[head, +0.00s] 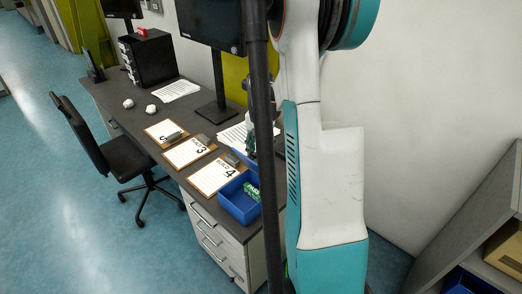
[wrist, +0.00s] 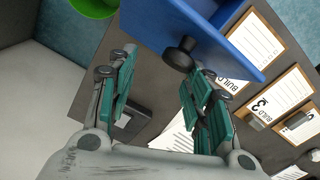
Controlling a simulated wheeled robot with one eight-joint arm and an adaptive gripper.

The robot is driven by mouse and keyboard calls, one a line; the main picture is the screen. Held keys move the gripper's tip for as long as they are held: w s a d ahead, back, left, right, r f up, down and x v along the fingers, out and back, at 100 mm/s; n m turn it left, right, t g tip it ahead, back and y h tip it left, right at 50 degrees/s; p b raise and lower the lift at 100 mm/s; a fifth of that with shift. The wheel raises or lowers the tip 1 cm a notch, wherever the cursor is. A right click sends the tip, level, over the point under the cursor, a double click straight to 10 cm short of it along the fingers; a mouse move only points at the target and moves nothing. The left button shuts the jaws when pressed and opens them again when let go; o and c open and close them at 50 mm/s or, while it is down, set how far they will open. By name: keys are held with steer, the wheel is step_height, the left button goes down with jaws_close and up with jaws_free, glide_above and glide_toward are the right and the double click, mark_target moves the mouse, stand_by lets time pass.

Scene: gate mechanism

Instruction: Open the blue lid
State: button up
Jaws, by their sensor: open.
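In the wrist view a blue panel (wrist: 215,42), which looks like the blue lid, spans the top middle, with a dark round knob (wrist: 180,53) standing out from its face. My gripper (wrist: 158,72) is open, its two teal-padded fingers pointing toward the panel. The knob lies just past the fingertips, closer to the right finger; I cannot tell whether they touch. No object is held between the fingers. In the head view a strip of blue (head: 241,158) shows beside a dark pole, which hides most of that spot.
An open blue bin (head: 238,209) with a green item (head: 251,192) stands at the desk's near end. Numbered clipboards (head: 190,152) lie beside it. A monitor (head: 211,24), a black chair (head: 117,157) and a green round object (wrist: 93,6) are nearby.

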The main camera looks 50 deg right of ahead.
step_height(320, 180, up, 12)
stand_by(0.5)
stand_by(0.5)
